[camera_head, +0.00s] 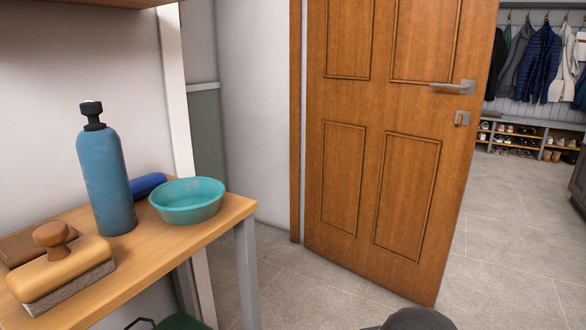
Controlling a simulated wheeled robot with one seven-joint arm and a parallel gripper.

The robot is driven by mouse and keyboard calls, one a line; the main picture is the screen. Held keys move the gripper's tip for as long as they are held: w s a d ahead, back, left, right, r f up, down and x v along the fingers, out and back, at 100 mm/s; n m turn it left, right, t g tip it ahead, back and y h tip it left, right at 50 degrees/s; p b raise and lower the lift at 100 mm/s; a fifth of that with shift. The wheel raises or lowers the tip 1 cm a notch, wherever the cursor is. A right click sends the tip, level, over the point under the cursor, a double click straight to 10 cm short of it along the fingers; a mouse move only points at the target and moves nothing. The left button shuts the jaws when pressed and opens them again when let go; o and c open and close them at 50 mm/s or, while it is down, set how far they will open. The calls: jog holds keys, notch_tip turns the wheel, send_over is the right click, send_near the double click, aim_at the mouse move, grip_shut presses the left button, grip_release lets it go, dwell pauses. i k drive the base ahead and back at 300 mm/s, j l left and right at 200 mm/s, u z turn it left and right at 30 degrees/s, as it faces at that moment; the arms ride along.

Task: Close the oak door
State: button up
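The oak door (390,140) stands open in the middle of the view. It is brown wood with raised rectangular panels. Its left side is next to a brown wooden frame post (295,120). Its free edge is on the right, with open floor and a room visible past it. A grey lever handle (455,87) sits near that free edge, with a small grey lock plate (462,118) below it. My gripper is not in view. A dark rounded shape at the bottom edge is cut off, and I cannot tell what it is.
A wooden bench (215,232) at left holds a blue bottle (107,180), a teal bowl (187,201), a blue object (149,185) and a brush (62,270). Grey tiled floor (510,240) is clear at right. Coats (538,62) hang above a shoe rack (520,140) behind.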

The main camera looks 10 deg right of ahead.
aim_at(388, 156)
jog(key=i+l+z, duration=0.25)
jog(key=l+z, duration=0.25)
jog(key=i+l+z, duration=0.7)
jog(key=z, duration=0.25)
jog(key=i+l+z, duration=0.25)
jog(key=i, duration=0.15)
jog(key=i+l+z, duration=0.2)
jog(key=i, duration=0.2)
jog(key=i+z, duration=0.25)
jog(key=i, duration=0.15)
jog(key=i+u, duration=0.8)
jog(key=i+l+u, duration=0.4)
jog(key=i+j+u, duration=0.1)
jog(key=u, duration=0.35)
jog(key=i+u, duration=0.25)
jog(key=u, duration=0.15)
jog(key=i+u, duration=0.15)
jog(key=u, duration=0.3)
jog(key=i+l+u, duration=0.1)
jog(key=u, duration=0.35)
jog(key=i+l+u, duration=0.2)
jog(key=u, duration=0.2)
jog(key=i+l+u, duration=0.15)
jog(key=u, duration=0.3)
